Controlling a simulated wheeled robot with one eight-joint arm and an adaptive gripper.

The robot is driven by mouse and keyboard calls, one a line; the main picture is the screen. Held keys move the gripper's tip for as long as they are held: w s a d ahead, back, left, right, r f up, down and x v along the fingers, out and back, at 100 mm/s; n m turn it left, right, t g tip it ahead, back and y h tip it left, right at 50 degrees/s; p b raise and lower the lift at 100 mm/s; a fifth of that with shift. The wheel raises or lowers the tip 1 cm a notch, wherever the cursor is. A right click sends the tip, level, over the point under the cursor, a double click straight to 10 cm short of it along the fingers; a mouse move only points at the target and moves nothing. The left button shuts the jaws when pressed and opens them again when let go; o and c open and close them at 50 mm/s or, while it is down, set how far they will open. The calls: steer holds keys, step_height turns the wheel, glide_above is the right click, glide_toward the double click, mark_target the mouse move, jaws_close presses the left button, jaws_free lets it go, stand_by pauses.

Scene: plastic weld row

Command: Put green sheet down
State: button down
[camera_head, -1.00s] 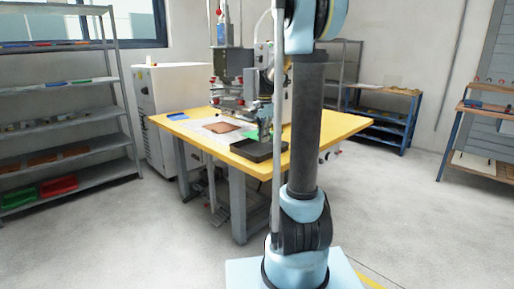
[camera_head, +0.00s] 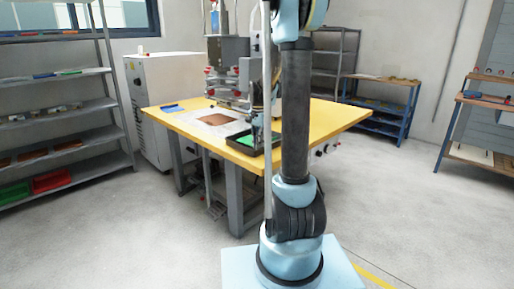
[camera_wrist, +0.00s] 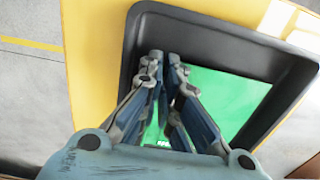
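The green sheet (camera_head: 238,141) is at the black tray on the table, and it also shows within the tray's walls in the wrist view (camera_wrist: 235,95). The black tray (camera_head: 263,160) stands at the table's front corner; its rim also shows in the wrist view (camera_wrist: 215,20). My gripper (camera_wrist: 167,58) points down into the tray, over the left part of the sheet. Its fingers are close together with a narrow gap visible. The fingers hide part of the sheet, and I cannot tell whether the tips touch or pinch it. In the head view my gripper (camera_head: 257,146) is small.
The yellow table (camera_head: 330,117) carries a brown sheet (camera_head: 214,119) on a pale plate and blue pieces (camera_head: 172,107) at its left edge. A welding machine (camera_head: 228,70) stands behind. A shelf rack (camera_head: 60,110) is at left. The floor around is clear.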

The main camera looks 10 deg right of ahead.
steer(key=shift+f, duration=0.8)
steer(key=shift+s, duration=0.1)
steer(key=c, duration=2.1)
jaws_free()
step_height(320, 180, up, 11)
steer(key=s+r+n, duration=0.1)
steer(key=s+n, duration=0.2)
steer(key=s, duration=0.7)
steer(key=s+f+n, duration=0.2)
steer(key=s+f, duration=0.2)
steer(key=s, duration=0.4)
steer(key=s+f+n+t, duration=0.1)
steer(key=s+f+n, duration=0.2)
steer(key=s+f, duration=0.2)
steer(key=s+f+n+t, duration=0.1)
steer(key=s+f+n, duration=0.2)
steer(key=s, duration=0.9)
steer(key=shift+f, duration=0.65)
